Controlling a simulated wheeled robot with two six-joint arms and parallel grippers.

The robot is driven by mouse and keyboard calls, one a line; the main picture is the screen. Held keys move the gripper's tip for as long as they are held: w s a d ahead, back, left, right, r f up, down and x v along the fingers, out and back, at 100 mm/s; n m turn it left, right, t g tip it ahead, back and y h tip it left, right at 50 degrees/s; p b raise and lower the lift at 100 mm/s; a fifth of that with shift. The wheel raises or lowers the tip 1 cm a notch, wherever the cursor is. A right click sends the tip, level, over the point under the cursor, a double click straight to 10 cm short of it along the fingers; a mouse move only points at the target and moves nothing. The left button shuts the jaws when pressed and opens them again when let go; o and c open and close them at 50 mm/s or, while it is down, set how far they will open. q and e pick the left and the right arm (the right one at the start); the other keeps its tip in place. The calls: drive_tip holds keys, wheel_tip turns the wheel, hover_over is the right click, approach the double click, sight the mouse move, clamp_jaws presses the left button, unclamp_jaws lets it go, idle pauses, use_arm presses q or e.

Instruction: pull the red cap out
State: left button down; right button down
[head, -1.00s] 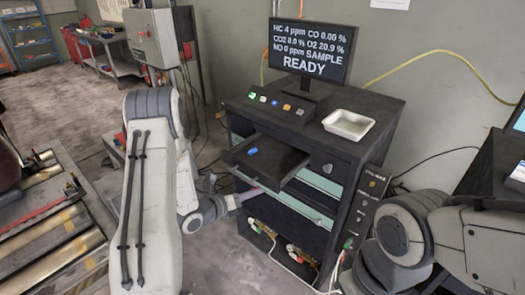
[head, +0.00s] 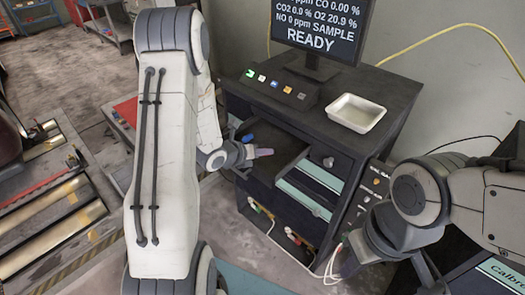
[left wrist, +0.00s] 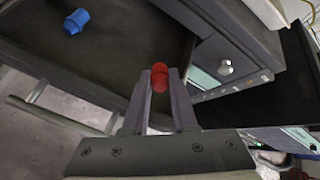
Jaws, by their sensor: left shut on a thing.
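A red cap (left wrist: 159,78) sits between the two fingertips of my left gripper (left wrist: 160,88) in the left wrist view. The fingers are closed on its sides. In the head view my left gripper (head: 262,153) is over the front of the open drawer (head: 285,150), and I cannot make out the red cap there. A blue cap (left wrist: 76,21) lies in the drawer, apart from the gripper; it also shows in the head view (head: 247,138). My right arm comes in at the right, but its fingers cannot be made out.
The dark cabinet carries a white tray (head: 356,112), a button box (head: 278,92) and a screen (head: 318,28). A drawer knob (left wrist: 225,67) stands right of the open drawer. Cables and fittings fill the cabinet's lower opening. A roller bed (head: 50,215) lies at the left.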

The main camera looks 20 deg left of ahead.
use_arm(q)
drive_tip(key=shift+w+f, duration=0.25)
drive_tip(key=shift+w, duration=0.15)
hover_over(272, 161)
drive_tip(key=shift+f, duration=0.95)
drive_tip(key=shift+w+d+f+b, duration=0.1)
drive_tip(key=shift+w+f+b, duration=0.1)
drive_tip(key=shift+f+b, duration=0.9)
drive_tip(key=shift+b, duration=0.05)
drive_tip(key=c, duration=0.6)
unclamp_jaws()
drive_tip(key=shift+c, duration=0.2)
drive_tip(key=shift+s, duration=0.1)
